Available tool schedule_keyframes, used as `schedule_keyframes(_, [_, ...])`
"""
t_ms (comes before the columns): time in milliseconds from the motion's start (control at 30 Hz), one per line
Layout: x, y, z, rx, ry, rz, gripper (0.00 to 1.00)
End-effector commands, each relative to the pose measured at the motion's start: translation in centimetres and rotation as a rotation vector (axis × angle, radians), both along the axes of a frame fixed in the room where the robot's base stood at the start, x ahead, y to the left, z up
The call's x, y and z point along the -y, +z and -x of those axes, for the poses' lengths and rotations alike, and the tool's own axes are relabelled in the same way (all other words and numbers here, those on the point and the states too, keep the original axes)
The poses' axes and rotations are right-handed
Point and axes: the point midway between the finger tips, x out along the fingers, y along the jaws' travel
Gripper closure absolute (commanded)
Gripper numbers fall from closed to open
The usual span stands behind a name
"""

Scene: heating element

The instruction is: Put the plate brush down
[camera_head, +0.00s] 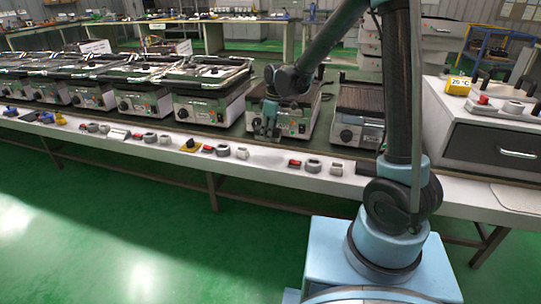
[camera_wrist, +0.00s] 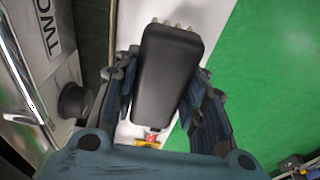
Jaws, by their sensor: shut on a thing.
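My gripper (camera_wrist: 165,92) is shut on the plate brush (camera_wrist: 168,72), a black blocky body with several small pale tips at its far end. The fingers lie along both of its sides. In the wrist view the brush is over the white bench edge; I cannot tell whether it touches. In the head view my gripper (camera_head: 266,128) is low in front of a grill machine, and the brush is too small there to make out.
A grill machine (camera_wrist: 30,75) with a black knob (camera_wrist: 72,101) stands close on the left. The white bench front (camera_head: 262,157) carries red and grey controls. A yellow and red control (camera_wrist: 150,139) shows under my gripper. Green floor (camera_wrist: 265,70) lies beyond the edge.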

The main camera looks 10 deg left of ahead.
Motion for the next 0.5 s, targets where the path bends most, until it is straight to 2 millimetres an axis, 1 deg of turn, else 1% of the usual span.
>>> schedule_keyframes(33, [0.0, -0.9, 0.0, 0.000, 0.000, 0.000, 0.96])
schedule_keyframes(200, [0.0, -3.4, -0.1, 0.000, -0.001, 0.000, 0.96])
schedule_keyframes(300, [0.1, -4.2, -0.1, 0.000, -0.002, 0.000, 0.96])
schedule_keyframes(500, [0.1, -5.2, -0.1, 0.000, -0.002, 0.000, 0.96])
